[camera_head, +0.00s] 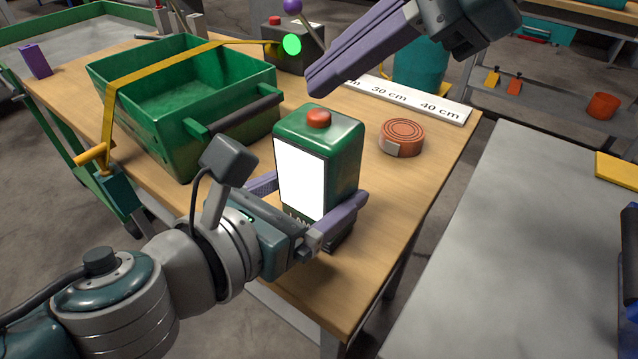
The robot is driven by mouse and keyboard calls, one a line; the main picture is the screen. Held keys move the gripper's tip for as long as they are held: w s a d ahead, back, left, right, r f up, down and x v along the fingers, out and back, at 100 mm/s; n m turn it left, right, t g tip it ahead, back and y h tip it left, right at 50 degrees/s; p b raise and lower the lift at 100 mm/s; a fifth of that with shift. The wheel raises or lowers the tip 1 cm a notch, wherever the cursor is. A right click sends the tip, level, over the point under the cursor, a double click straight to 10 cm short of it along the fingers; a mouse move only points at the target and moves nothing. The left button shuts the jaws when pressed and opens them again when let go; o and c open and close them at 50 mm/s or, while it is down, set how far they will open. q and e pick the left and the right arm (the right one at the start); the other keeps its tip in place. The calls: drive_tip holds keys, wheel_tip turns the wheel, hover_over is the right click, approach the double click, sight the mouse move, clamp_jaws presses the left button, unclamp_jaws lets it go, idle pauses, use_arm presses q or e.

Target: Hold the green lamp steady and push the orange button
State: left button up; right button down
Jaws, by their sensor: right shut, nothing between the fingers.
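The green lamp (346,160) stands upright near the front of the wooden table, with a bright white panel on its front face. The orange button (318,119) sits on top of it. My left gripper (305,200) reaches in from the lower left, with one purple finger on each side of the lamp's lower body; it looks shut on the lamp. The far finger is partly hidden. My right gripper (316,83) comes in from the upper right, shut and empty. Its tips appear above and behind the button, apart from it.
A green crate (155,120) with a yellow strap stands left of the lamp. An orange tape roll (402,138) lies to its right. A ruler (425,103), a dark box with a green light (291,45) and a teal bin (420,65) are behind.

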drive_tip(key=shift+r, duration=2.75)
use_arm(q)
drive_tip(key=o, duration=1.5)
